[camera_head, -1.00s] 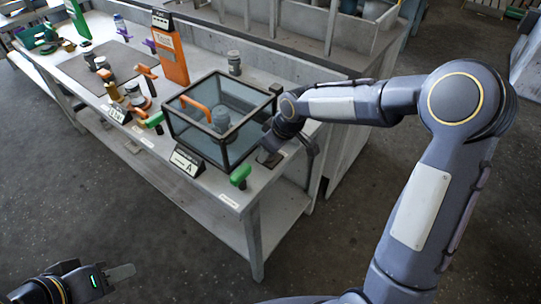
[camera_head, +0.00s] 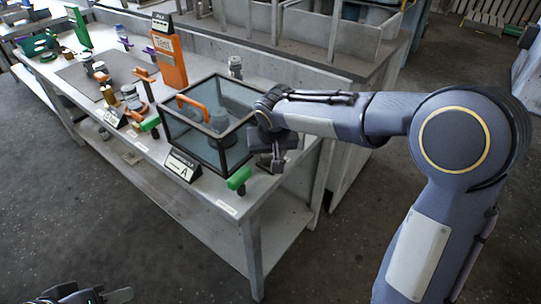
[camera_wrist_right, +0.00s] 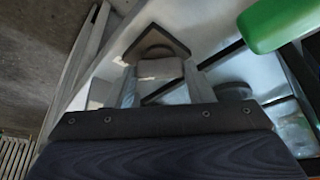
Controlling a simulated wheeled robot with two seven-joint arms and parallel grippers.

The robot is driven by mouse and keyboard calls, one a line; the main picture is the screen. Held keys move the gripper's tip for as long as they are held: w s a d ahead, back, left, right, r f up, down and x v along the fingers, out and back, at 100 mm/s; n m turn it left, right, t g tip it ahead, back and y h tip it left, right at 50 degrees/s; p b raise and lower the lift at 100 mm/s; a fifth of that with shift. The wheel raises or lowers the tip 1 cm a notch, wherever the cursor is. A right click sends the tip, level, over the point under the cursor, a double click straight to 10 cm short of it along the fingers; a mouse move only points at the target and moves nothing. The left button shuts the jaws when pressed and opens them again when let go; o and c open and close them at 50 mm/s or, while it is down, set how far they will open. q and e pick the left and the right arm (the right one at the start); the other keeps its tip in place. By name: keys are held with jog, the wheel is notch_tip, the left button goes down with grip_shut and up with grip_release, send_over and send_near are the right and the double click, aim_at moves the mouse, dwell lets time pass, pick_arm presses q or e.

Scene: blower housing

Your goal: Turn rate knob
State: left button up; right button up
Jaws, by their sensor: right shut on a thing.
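My right gripper (camera_head: 275,162) reaches down at the front right end of the bench, beside the glass box. In the right wrist view its fingers (camera_wrist_right: 161,82) are shut on a pale grey knob (camera_wrist_right: 160,68), which stands at a dark angular plate (camera_wrist_right: 153,38). In the head view the gripper hides the knob. Any marking on the knob cannot be seen. A green handle (camera_head: 238,179) is left of the gripper and also shows at the upper right of the wrist view (camera_wrist_right: 285,22). My left gripper (camera_head: 105,296) is partly cut off at the bottom left, away from the bench.
The dark-framed glass box (camera_head: 192,140), with an orange handle (camera_head: 193,107), stands close left of my right gripper. A sign marked A (camera_head: 182,165) is at the front edge. An orange device (camera_head: 168,58) and several small parts stand further along the bench (camera_head: 195,205).

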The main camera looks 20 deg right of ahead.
jog(key=shift+o, duration=0.2)
jog(key=shift+m, duration=0.3)
jog(key=shift+c, duration=0.2)
jog(key=o, duration=1)
jog(key=v, duration=0.7)
jog(key=shift+r+p, duration=0.4)
jog(key=shift+p, duration=0.05)
jog(key=shift+s+a, duration=0.1)
jog(key=shift+s, duration=0.05)
jog(key=s+d+r+y+p, duration=0.1)
jog(key=s+d+r+p, duration=0.25)
jog(key=s, duration=0.35)
jog(key=s+d+r+y+p, duration=0.2)
jog(key=s+d+r+p, duration=0.15)
jog(key=s, duration=0.35)
jog(key=s+t+y+p, duration=0.1)
jog(key=s+p, duration=0.3)
jog(key=s, duration=0.7)
jog(key=shift+s+a+f+p, duration=0.25)
jog(key=shift+s+a+p, duration=0.05)
jog(key=shift+a+p, duration=0.1)
